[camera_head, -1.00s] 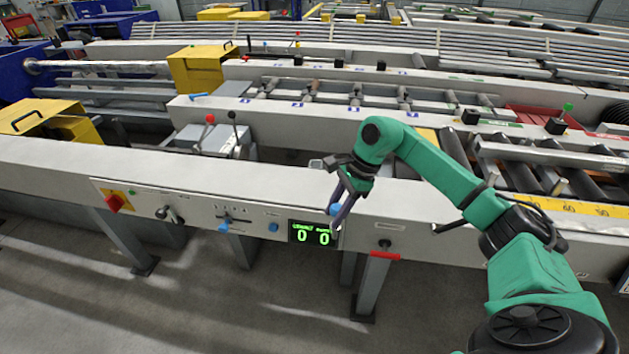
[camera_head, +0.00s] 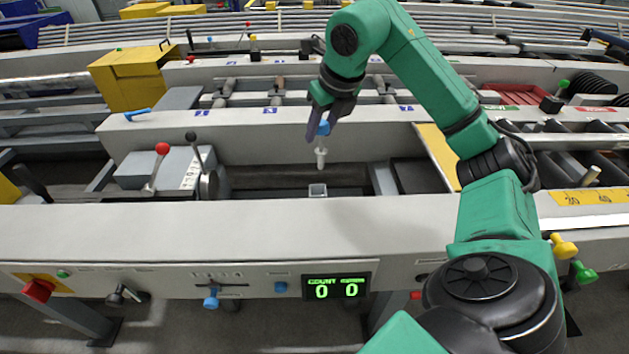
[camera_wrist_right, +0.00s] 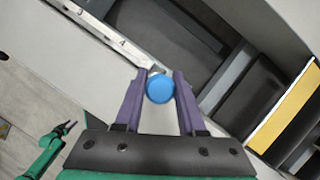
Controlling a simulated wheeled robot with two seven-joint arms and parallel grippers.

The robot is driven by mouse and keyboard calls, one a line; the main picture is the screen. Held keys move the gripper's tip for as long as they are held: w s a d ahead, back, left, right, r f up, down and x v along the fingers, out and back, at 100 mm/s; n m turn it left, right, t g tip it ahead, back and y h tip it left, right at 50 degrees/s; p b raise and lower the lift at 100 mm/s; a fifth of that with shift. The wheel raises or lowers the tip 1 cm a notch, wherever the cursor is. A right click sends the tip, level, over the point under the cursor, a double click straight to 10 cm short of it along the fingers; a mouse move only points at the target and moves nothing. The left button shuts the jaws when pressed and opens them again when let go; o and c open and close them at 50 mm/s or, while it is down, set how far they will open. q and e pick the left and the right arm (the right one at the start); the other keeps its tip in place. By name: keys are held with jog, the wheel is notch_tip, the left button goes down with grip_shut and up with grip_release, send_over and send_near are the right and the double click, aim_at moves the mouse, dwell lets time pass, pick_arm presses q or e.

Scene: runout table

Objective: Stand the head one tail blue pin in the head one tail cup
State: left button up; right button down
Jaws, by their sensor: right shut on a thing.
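The blue pin has a round blue head (camera_head: 324,128) and a pale grey shank (camera_head: 320,157) hanging below it, nearly upright. My right gripper (camera_head: 318,127) is shut on the pin near its head. In the right wrist view the blue head (camera_wrist_right: 160,88) sits between the purple fingertips (camera_wrist_right: 158,78). A small grey square cup (camera_head: 317,190) stands at the far edge of the near beam, below the pin in the head view; the pin's lower end is apart from it. A small dark gripper on a green arm, seemingly my left gripper (camera_wrist_right: 68,128), shows in the wrist view, too small to judge.
The near white beam (camera_head: 230,228) runs across the front with a counter display (camera_head: 336,288). A lever box (camera_head: 165,168) with red and black knobs stands left of the cup. A yellow box (camera_head: 133,80) is farther left. Yellow and green pegs (camera_head: 564,247) stand at right.

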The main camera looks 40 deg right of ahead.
aim_at(320, 150)
jog(key=f, duration=0.2)
jog(key=f+b, duration=0.1)
jog(key=f, duration=0.1)
jog(key=f+b, duration=0.1)
jog(key=f, duration=0.2)
jog(key=shift+w, duration=0.3)
notch_tip(320, 150, down, 6)
jog(key=shift+f+b, duration=0.2)
jog(key=shift+b, duration=0.9)
pick_arm(q)
jog(key=f, duration=0.1)
jog(key=w+f, duration=0.1)
jog(key=f, duration=0.3)
jog(key=shift+w, duration=0.35)
pick_arm(e)
jog(key=shift+f, duration=0.15)
pick_arm(q)
jog(key=shift+f, duration=0.15)
pick_arm(e)
jog(key=c, duration=0.5)
grip_release()
jog(key=shift+r, duration=0.2)
